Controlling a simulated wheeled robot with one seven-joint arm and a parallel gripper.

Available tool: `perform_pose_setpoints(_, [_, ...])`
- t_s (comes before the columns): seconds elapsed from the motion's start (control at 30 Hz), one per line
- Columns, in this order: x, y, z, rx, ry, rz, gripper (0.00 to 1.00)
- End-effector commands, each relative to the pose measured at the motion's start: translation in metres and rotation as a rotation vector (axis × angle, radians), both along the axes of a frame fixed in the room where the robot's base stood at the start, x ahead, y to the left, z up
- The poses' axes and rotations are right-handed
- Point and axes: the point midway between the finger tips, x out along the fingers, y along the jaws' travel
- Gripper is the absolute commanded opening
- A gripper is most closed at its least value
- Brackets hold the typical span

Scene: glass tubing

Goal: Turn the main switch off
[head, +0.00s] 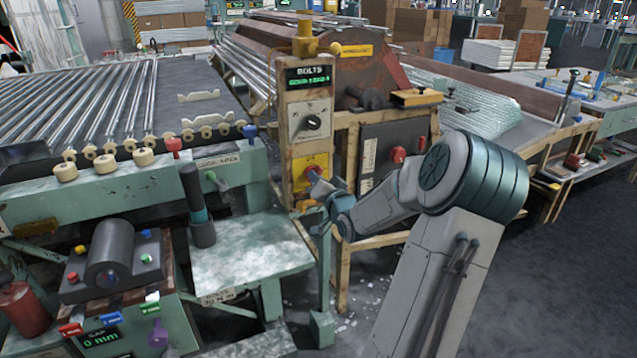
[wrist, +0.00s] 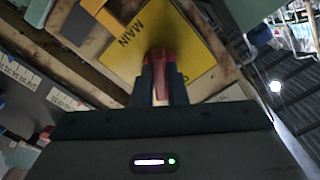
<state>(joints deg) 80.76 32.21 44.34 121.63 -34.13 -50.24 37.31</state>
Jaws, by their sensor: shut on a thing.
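The main switch shows as a red handle (wrist: 161,62) on a yellow plate (wrist: 180,38) marked "MAIN" in the wrist view. In the head view its yellow plate (head: 312,166) sits low on the wooden post panel, under a black dial. My gripper (wrist: 160,85) has its two dark fingers closed on the red handle, one on each side. In the head view my gripper (head: 316,180) reaches the yellow plate from the right and hides part of the switch. The exact angle of the handle is hard to tell.
Above the switch are the black dial (head: 312,122) and a green "BOLTS" display (head: 309,76). A dark box with a red knob (head: 398,155) stands to the right. A pale green bench (head: 245,250) with a black lever (head: 193,195) is at left. Grey floor lies open at right.

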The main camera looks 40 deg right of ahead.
Motion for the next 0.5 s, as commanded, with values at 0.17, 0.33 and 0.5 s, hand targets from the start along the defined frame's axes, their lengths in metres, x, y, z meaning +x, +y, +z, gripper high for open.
perform_pose_setpoints(0.17, [0.0004, 0.001, -0.003, -0.165, 0.039, 0.001, 0.0])
perform_pose_setpoints(0.33, [0.0004, 0.0009, -0.0035, -0.317, 0.075, 0.001, 0.0])
perform_pose_setpoints(0.5, [0.0003, 0.0007, -0.0035, -0.447, 0.107, 0.001, 0.0])
